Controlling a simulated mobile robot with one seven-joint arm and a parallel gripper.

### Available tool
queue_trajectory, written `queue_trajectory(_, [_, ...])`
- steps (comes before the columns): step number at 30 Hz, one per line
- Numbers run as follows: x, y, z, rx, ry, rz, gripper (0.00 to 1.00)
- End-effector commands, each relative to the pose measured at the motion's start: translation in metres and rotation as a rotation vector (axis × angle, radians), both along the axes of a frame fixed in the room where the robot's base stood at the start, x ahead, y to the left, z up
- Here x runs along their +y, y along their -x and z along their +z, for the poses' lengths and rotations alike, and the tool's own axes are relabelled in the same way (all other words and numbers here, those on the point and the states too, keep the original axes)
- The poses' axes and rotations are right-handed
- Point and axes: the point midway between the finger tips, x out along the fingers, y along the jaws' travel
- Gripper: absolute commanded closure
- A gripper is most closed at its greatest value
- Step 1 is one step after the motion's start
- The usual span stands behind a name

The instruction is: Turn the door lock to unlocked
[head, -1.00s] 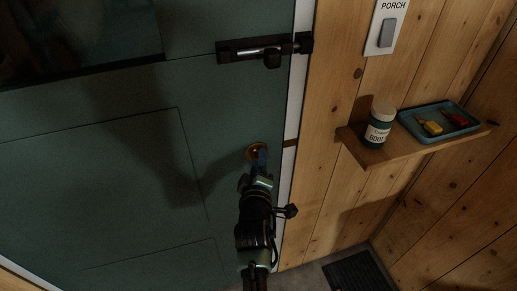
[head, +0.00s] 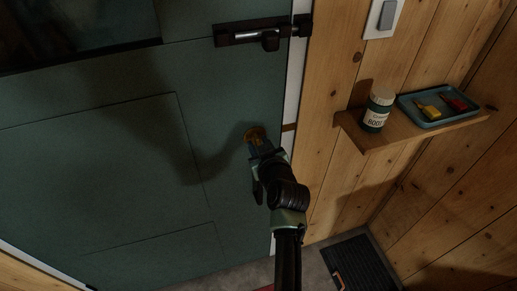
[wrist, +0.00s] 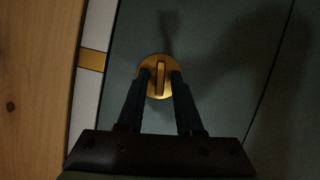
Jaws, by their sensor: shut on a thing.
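The door lock is a round brass plate (head: 254,132) on the green door (head: 110,150), near its right edge, with a narrow raised thumb-turn (wrist: 160,77). In the wrist view the thumb-turn stands about upright in the picture. My gripper (wrist: 161,73) has one dark finger on each side of the thumb-turn and is shut on it. In the head view my gripper (head: 258,147) reaches the lock from below and covers its lower part. Whether the lock is locked or unlocked cannot be read from these views.
A dark sliding bolt (head: 240,36) sits on the door above the lock. A brass strike plate (wrist: 92,60) is on the white frame beside it. To the right, a wooden shelf (head: 365,140) holds a jar (head: 376,112) and a blue tray (head: 432,122). A mat (head: 362,268) lies below.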

Motion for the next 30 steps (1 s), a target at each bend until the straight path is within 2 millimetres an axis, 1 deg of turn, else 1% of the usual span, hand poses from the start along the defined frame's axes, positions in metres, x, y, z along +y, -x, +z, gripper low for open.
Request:
queue_trajectory(3, [-0.0009,-0.0006,-0.0019,0.019,-0.064,-0.001,1.00])
queue_trajectory(10, [-0.0011,-0.0003,-0.0012,0.048,-0.146,-0.001,1.00])
queue_trajectory(27, [-0.0012,-0.0002,-0.0005,0.059,-0.174,-0.001,1.00])
queue_trajectory(28, [-0.0012,-0.0002,-0.0005,0.059,-0.174,-0.001,0.64])
queue_trajectory(29, [-0.0012,-0.0002,-0.0005,0.059,-0.174,-0.001,0.58])
queue_trajectory(30, [-0.0012,-0.0002,-0.0005,0.059,-0.174,-0.001,0.56])
